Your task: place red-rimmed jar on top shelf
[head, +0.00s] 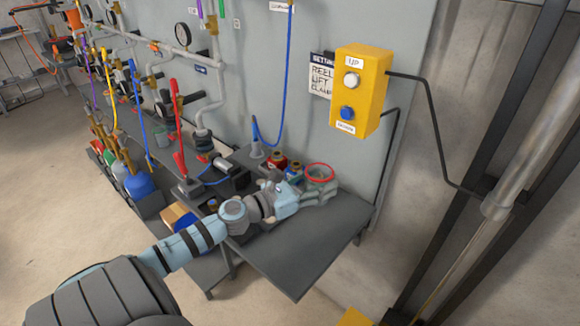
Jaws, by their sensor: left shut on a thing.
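The red-rimmed jar (319,173) is at the back right of the dark grey top shelf (305,235), near the wall panel. Its red rim faces up and it looks upright. My left gripper (322,191) comes in from the left and is shut on the jar, with its fingers low at the jar's near side. The fingers hide the jar's lower part, so I cannot tell whether it touches the shelf. My right gripper is not in view.
Red and blue containers (278,162) stand left of the jar. A yellow UP button box (360,90) hangs on the panel above right. Hoses, gauges and a red lever (178,130) are at left. The shelf's front right is clear.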

